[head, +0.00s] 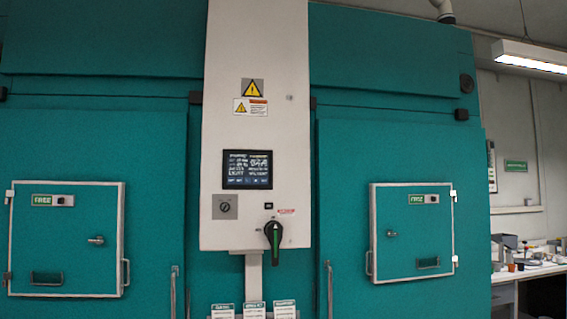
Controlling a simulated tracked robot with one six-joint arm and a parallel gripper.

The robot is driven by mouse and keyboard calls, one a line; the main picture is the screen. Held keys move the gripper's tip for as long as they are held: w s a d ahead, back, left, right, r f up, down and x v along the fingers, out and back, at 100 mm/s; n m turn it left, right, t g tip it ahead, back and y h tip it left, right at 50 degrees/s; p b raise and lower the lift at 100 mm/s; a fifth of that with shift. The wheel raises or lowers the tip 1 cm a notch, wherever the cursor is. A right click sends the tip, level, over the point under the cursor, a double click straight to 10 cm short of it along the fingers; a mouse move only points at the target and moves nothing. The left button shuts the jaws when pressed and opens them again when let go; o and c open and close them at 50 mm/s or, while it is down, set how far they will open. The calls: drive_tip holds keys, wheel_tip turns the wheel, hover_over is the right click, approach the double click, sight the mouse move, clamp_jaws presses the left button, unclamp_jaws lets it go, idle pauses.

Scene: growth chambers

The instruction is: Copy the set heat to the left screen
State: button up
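A dark touch screen (247,169) is set in the white control panel (225,80) between two teal chambers. It shows light text in two columns. The text is too small and blurred to read, so I cannot tell the set heat. It is the only large display I see; no separate left screen can be told apart. My gripper is not in view.
A framed hatch marked FREE (67,238) is closed on the left chamber, and another (413,231) on the right chamber. Several labelled cards (254,309) stand below the panel. A bench with small items (525,266) is at far right.

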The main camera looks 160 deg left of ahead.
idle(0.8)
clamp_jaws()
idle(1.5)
